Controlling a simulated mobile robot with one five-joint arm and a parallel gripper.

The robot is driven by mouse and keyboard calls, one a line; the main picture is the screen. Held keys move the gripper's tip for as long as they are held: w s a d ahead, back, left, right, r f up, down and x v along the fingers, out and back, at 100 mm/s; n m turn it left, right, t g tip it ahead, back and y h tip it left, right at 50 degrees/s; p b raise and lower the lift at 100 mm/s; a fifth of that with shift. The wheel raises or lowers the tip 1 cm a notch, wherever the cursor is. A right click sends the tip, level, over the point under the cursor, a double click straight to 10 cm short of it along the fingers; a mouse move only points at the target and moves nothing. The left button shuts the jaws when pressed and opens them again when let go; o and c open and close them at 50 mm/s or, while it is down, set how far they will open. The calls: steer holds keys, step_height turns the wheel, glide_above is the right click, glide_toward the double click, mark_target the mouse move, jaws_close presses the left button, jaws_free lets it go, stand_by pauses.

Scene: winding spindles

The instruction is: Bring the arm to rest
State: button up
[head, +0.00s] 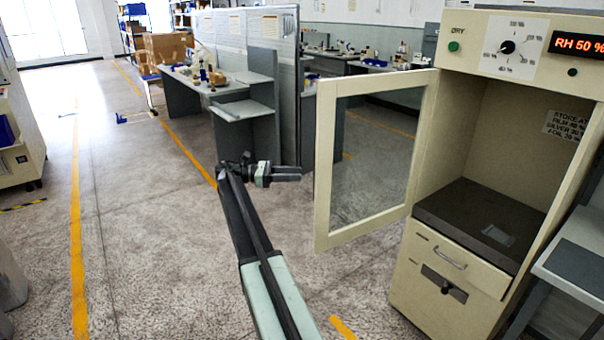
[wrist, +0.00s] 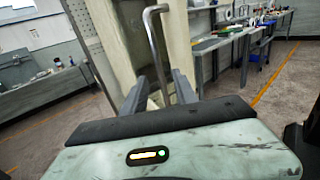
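My gripper (head: 297,173) is to the left of the open cabinet door (head: 326,160) in the head view, its fingers pointing at the door's free edge. In the wrist view my gripper (wrist: 158,80) has its two grey fingers apart. A bent metal bar handle (wrist: 157,45) shows upright between and beyond the fingers. I cannot tell whether a finger touches it. Nothing is seen held. My arm reaches forward and low from the bottom of the head view.
The cream cabinet (head: 455,190) stands open at the right, with a dark floor panel (head: 480,218) and a closed drawer (head: 460,259). A grey bench (head: 240,110) and partition stand behind my arm. The floor (head: 140,220) to the left is clear.

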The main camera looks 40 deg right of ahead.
steer(key=shift+w+a, duration=0.1)
steer(key=shift+a, duration=0.1)
steer(key=w+a+r+n+t+h+p, duration=0.1)
steer(key=a+p, duration=0.1)
steer(key=a, duration=0.3)
steer(key=w+a+r+n+t+p, duration=0.1)
steer(key=a+t+p, duration=0.1)
steer(key=a, duration=0.4)
steer(key=s+a+f+m+t+y+p, duration=0.1)
steer(key=s+a+f+m+t+y, duration=0.2)
steer(key=a, duration=0.9)
steer(key=s+a+f+m+t+y+p, duration=0.1)
steer(key=s+a+f+m+t+y, duration=0.2)
steer(key=s+a+f+y, duration=0.3)
steer(key=s+a+f+m+t+y+p, duration=0.1)
steer(key=s+a+f+m+t+y, duration=0.2)
steer(key=a+f, duration=0.6)
steer(key=s+a+m+y, duration=0.2)
steer(key=a, duration=0.8)
steer(key=shift+s+t, duration=0.3)
steer(key=shift+s, duration=0.1)
